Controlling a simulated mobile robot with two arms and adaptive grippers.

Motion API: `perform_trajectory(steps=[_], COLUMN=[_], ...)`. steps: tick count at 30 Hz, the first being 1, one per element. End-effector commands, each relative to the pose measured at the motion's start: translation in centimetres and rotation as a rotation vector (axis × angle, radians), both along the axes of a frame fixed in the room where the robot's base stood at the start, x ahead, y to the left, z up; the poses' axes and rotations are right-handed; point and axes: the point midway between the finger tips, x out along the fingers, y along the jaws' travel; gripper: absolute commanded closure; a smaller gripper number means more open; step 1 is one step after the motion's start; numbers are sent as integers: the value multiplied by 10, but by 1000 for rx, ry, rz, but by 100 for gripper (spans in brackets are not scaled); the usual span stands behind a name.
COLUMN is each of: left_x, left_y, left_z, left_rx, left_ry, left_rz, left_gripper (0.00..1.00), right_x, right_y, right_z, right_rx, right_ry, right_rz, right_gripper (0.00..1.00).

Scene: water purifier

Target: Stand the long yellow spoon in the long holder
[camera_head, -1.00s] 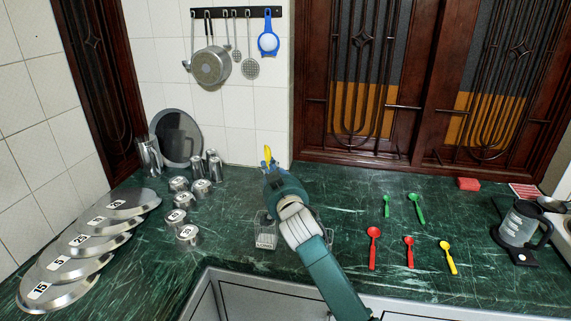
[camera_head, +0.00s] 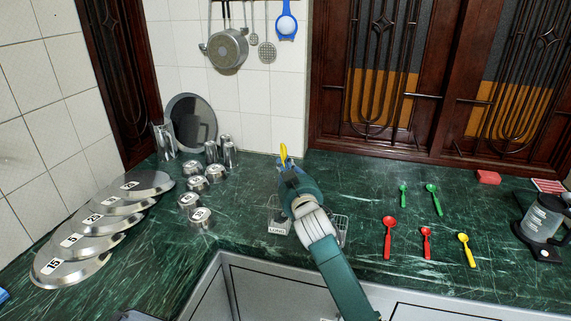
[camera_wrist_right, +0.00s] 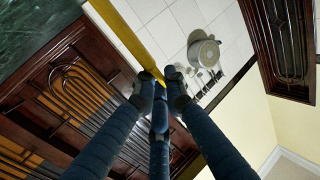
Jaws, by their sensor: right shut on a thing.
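The long yellow spoon (camera_head: 283,151) shows as a short yellow end above my right gripper (camera_head: 284,164), which is shut on it. In the right wrist view its yellow handle (camera_wrist_right: 143,40) runs to the fingertips of the right gripper (camera_wrist_right: 158,82). The rest of the spoon is hidden by the gripper and arm in the head view. The clear holder with a white label, apparently reading LONG (camera_head: 279,227), stands on the counter. My right forearm partly covers it, and the gripper appears beyond or above it. My left gripper is not clearly visible.
A second clear holder (camera_head: 342,228) is partly behind my right arm. Red spoons (camera_head: 388,237), green spoons (camera_head: 436,200) and a short yellow spoon (camera_head: 467,250) lie right. Metal cups (camera_head: 200,218) and numbered lids (camera_head: 70,267) stand left. The counter's front edge is close.

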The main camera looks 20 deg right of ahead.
Motion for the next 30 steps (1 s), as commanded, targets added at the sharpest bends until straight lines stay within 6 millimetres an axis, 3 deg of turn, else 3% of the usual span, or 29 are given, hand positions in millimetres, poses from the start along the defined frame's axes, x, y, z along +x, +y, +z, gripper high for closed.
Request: perform_trajectory(steps=[30], left_x=[0], left_y=[3], left_z=[-64], left_rx=[3], left_ry=[-1], left_rz=[-3], left_gripper=[60], right_x=[0], right_y=[0], right_z=[-85], right_rx=[0], right_ry=[1], right_rz=[-1], right_gripper=[100])
